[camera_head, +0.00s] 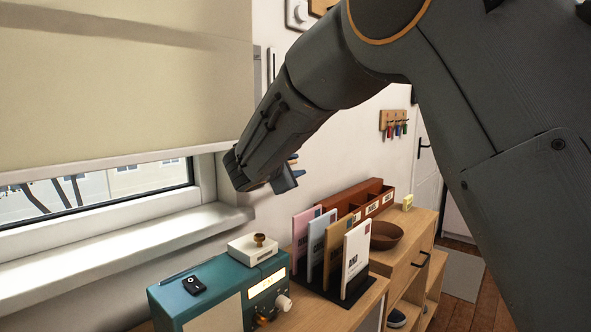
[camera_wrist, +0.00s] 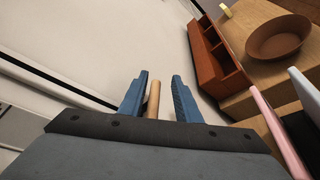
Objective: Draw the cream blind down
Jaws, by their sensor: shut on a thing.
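The cream blind (camera_head: 120,85) hangs over the upper part of the window in the head view. Its pale bottom bar (camera_head: 100,162) is above the sill, and a strip of glass shows beneath it. My gripper (camera_head: 288,179) is just right of the blind's lower right corner, its blue fingers partly hidden by my arm. In the wrist view, a light wooden rod-shaped pull (camera_wrist: 154,99) stands between the blue fingers (camera_wrist: 160,88), close against the left one. My gripper is shut on this pull. Any cord linking it to the blind cannot be made out.
Below are the white sill (camera_head: 120,240), a teal radio (camera_head: 215,290) and a white box with a knob (camera_head: 253,249). To the right, upright cards in a rack (camera_head: 350,285), a reddish-brown organiser (camera_head: 350,205) and a brown bowl (camera_head: 385,235) stand on the wooden cabinet.

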